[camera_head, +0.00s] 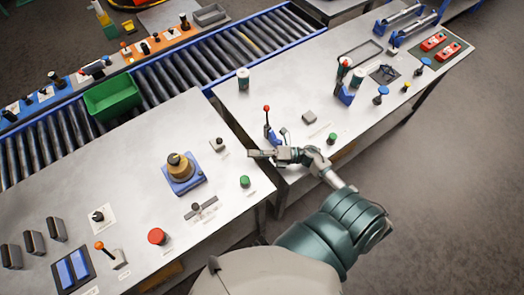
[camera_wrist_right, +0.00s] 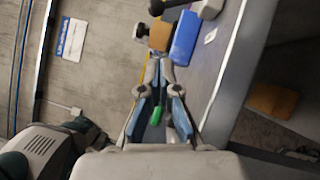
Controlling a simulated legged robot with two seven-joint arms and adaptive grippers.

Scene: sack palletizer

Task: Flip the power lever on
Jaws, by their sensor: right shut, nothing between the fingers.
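A lever with a red ball tip (camera_head: 266,109) stands upright on a blue base (camera_head: 272,138) near the left end of the right-hand table. Another lever with an orange tip (camera_head: 99,245) leans on a light base at the front left. The labels are too small to read, so I cannot tell which is the power lever. My right gripper (camera_head: 250,153) is shut and empty, pointing left just in front of the red-tipped lever's base. In the right wrist view its fingers (camera_wrist_right: 158,66) meet at the tips. My left gripper is out of view.
A yellow and brown knob on a blue base (camera_head: 180,170), a red button (camera_head: 157,236) and a green button (camera_head: 245,181) sit on the left table. A roller conveyor (camera_head: 185,70) with a green bin (camera_head: 112,96) runs behind. A small gap separates the tables.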

